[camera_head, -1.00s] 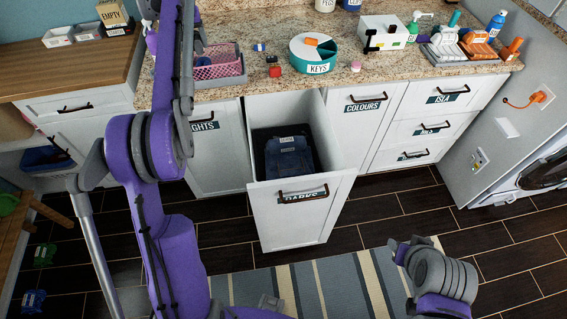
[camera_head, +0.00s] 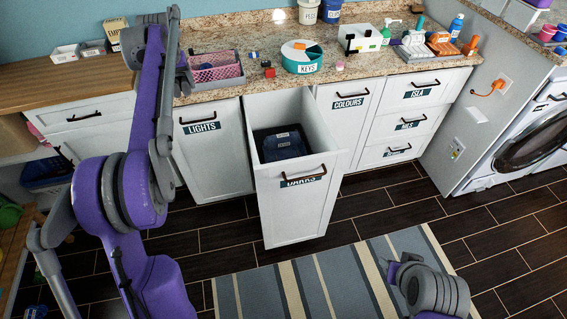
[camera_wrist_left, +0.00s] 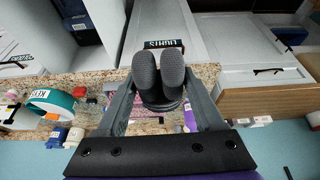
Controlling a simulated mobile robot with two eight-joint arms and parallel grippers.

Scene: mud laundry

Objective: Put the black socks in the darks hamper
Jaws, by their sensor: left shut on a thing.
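My left gripper (camera_wrist_left: 160,85) is shut on the black socks (camera_wrist_left: 172,68); in the left wrist view they show as two dark rounded, ribbed ends side by side between the fingers. In the head view the gripper is mostly hidden behind my purple left forearm, over the left part of the counter. The darks hamper (camera_head: 292,215) is a white pull-out bin, pulled open, with a partly covered DARKS label. Dark blue clothing (camera_head: 282,143) lies inside it. The left gripper is left of the hamper's opening.
The lights (camera_head: 207,150) and colours (camera_head: 347,125) fronts are closed on either side of the hamper. The granite counter (camera_head: 370,68) holds a pink basket (camera_head: 217,72), a keys dish (camera_head: 302,58) and bottles. A striped rug (camera_head: 330,280) lies on the floor.

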